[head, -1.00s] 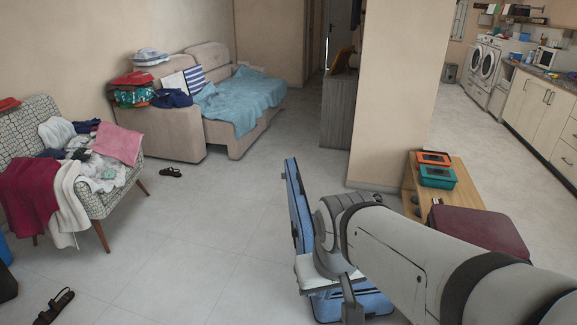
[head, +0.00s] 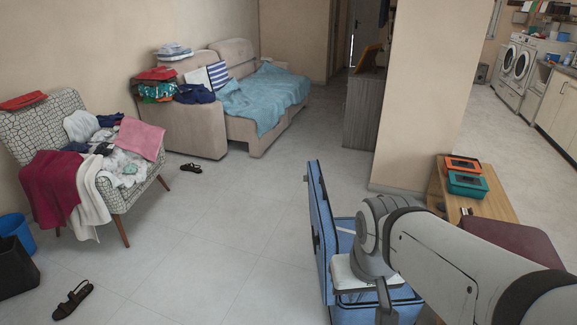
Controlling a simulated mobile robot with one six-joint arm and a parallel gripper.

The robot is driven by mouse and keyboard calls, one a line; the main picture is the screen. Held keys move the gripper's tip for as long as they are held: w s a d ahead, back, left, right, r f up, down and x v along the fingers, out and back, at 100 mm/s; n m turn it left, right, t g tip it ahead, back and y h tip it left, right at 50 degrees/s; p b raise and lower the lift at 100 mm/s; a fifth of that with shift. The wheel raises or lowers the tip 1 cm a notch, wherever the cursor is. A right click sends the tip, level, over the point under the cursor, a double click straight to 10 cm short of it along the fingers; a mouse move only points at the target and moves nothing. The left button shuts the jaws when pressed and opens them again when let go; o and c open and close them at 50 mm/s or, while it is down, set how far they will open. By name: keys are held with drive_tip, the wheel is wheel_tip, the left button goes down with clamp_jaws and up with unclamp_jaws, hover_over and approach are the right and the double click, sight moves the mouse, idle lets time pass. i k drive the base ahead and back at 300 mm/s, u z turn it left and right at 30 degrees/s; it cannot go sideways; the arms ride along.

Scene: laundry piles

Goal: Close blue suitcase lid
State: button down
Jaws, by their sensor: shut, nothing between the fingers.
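The blue suitcase (head: 350,312) stands open on the floor at the bottom centre. Its lid (head: 321,235) stands up nearly vertical on the left side of the base. My arm reaches in from the lower right and covers much of the base. My gripper (head: 385,302) points down over the base, to the right of the lid, and is shut and empty. Its tip is at the bottom edge, so I cannot tell whether it touches the suitcase. A white patch beside my wrist is partly hidden.
A wooden bench (head: 490,205) with orange and teal boxes and a dark red case (head: 512,245) stands close on the right. A wall pillar (head: 420,100) rises behind. A laundry-covered armchair (head: 75,110) is at left. The floor left of the lid is clear.

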sight(323, 224)
drive_tip(key=i, duration=1.5)
drive_tip(key=z, duration=0.05)
